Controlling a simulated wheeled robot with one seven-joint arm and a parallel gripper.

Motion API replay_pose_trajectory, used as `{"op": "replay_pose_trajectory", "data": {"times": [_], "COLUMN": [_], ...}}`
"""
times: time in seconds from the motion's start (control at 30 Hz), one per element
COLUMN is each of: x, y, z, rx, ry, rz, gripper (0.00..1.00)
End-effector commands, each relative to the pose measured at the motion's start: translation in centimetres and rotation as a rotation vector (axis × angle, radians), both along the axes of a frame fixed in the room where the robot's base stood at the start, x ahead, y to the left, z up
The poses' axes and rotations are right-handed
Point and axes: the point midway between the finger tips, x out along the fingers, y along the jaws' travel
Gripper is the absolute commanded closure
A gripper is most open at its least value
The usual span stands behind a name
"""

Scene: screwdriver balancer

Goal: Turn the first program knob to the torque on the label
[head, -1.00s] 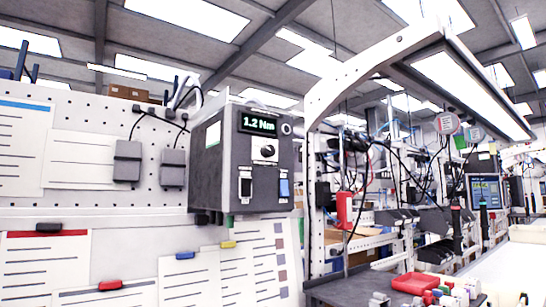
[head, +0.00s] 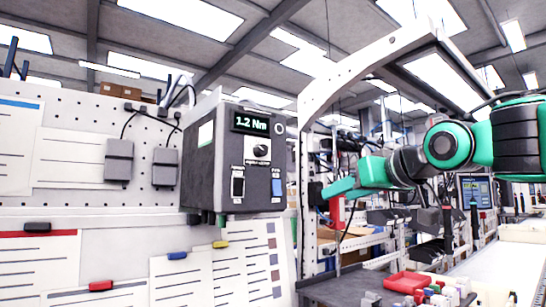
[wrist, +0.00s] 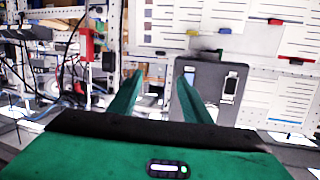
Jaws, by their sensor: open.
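The grey control box (head: 228,160) hangs at the pegboard's right end in the head view. Its lit display (head: 251,123) reads 1.2 Nm. A dark round knob (head: 260,149) on a white plate sits below the display. A white label (head: 206,133) is on the box's left side; its text is too small to read. My gripper (head: 328,192) is open and empty, to the right of the box and lower than the knob, apart from it. The wrist view shows the box (wrist: 205,97) upside down beyond my open fingers; the knob cannot be made out there.
Two switches, one black-and-white (head: 238,187) and one blue (head: 277,187), sit below the knob. A white frame (head: 305,150) rises just right of the box. A red holder (head: 337,210) hangs by my gripper. A red tray (head: 410,283) lies on the bench below.

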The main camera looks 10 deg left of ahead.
Motion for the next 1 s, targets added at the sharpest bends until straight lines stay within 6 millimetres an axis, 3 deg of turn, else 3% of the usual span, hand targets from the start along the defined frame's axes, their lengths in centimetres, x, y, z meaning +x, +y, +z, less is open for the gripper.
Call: {"op": "replay_pose_trajectory", "data": {"times": [0.03,0.1,0.2,0.3,0.47,1.0], "x": [-0.8,-2.1,-3.7,-4.5,-4.0,1.6], "y": [2.7,5.6,8.3,9.5,10.7,16.7], "z": [2.6,5.7,8.6,10.1,10.4,10.4], "rx": [0.026,0.060,0.096,0.115,0.119,0.117], "ry": [-0.052,-0.114,-0.172,-0.201,-0.208,-0.207], "rz": [0.059,0.127,0.192,0.225,0.235,0.231], "gripper": [0.56,0.56,0.56,0.56,0.56,0.56]}}
